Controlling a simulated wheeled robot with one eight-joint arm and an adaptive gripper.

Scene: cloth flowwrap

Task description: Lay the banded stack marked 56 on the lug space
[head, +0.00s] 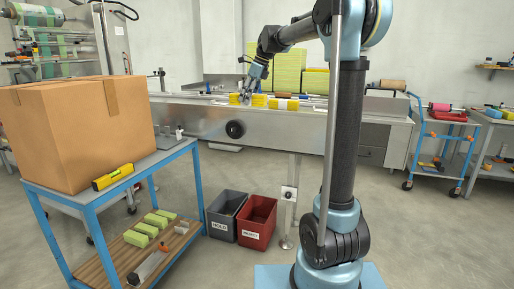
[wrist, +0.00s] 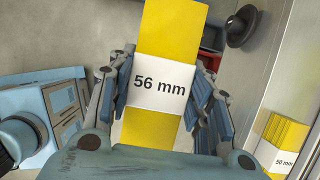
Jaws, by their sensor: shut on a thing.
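The yellow stack marked 56 mm (wrist: 160,85) has a white band round its middle. In the wrist view it lies between my gripper's two fingers (wrist: 160,92), which are shut on the band from both sides. In the head view my gripper (head: 246,96) holds this stack (head: 260,100) at the near side of the long steel conveyor (head: 185,116). Whether it touches the conveyor cannot be told. Another yellow stack, marked 50 mm (wrist: 285,160), shows at the lower right of the wrist view and to the right in the head view (head: 285,104). The lug space cannot be made out.
A grey bin (head: 222,221) and a red bin (head: 256,222) sit on the floor below. A blue-framed cart with a cardboard box (head: 85,130) is at the left. A blue trolley (head: 440,150) stands at the right.

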